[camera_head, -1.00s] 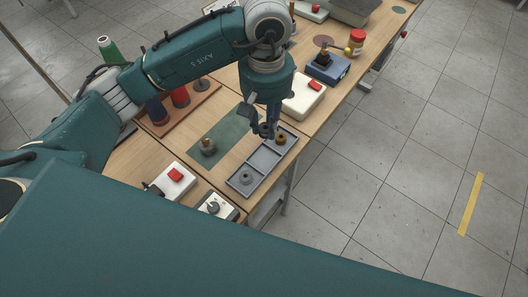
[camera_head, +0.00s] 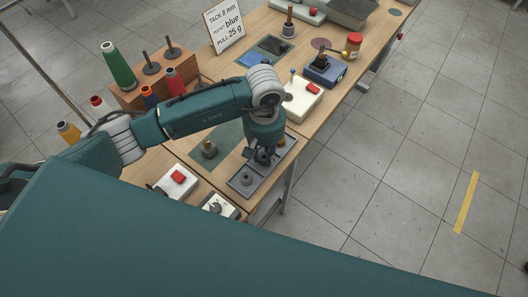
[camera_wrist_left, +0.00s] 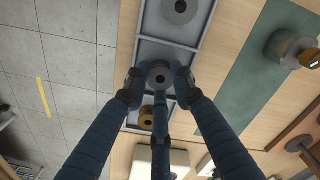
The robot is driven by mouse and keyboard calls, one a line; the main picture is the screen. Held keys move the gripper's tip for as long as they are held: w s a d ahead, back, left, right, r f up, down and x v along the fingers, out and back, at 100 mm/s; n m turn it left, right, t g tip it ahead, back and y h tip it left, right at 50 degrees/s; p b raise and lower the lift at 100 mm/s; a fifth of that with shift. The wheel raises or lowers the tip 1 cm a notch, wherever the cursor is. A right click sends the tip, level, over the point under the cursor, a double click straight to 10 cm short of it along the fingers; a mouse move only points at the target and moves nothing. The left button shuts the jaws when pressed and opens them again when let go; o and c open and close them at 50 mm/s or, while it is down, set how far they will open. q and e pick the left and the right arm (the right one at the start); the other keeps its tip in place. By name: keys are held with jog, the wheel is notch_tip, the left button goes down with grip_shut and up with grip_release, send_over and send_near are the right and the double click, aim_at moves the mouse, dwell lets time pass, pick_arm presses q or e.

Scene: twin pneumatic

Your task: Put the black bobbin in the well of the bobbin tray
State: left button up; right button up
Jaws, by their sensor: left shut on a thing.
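The bobbin tray (camera_head: 242,190) is a long grey tray with compartments on the wooden table. It also shows in the left wrist view (camera_wrist_left: 164,50). A grey bobbin (camera_head: 246,177) sits in its near compartment, and a brass-coloured bobbin (camera_wrist_left: 147,118) sits in the compartment at the other end. My left gripper (camera_head: 262,158) points down over the tray's middle part. In the left wrist view, its fingers (camera_wrist_left: 158,88) are shut around the dark bobbin (camera_wrist_left: 160,73), over the middle compartment. I cannot tell whether this bobbin touches the tray floor. My right gripper is out of view.
A green mat with a grey-brown spool-like piece (camera_head: 209,149) lies left of the tray. White boxes with a red button (camera_head: 177,178) and a knob (camera_head: 216,206) stand at the near end. A white box with a red button (camera_head: 303,97) stands beyond the tray. Thread cones stand at left.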

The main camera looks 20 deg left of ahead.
pick_arm(q)
jog(key=shift+f, duration=0.15)
jog(key=o, duration=0.7)
jog(key=shift+c, duration=0.2)
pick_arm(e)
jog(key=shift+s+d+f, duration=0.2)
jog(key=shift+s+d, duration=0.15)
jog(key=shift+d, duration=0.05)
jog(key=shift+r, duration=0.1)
pick_arm(q)
jog(key=shift+r, duration=0.3)
notch_tip(320, 180, up, 12)
jog(key=b, duration=0.3)
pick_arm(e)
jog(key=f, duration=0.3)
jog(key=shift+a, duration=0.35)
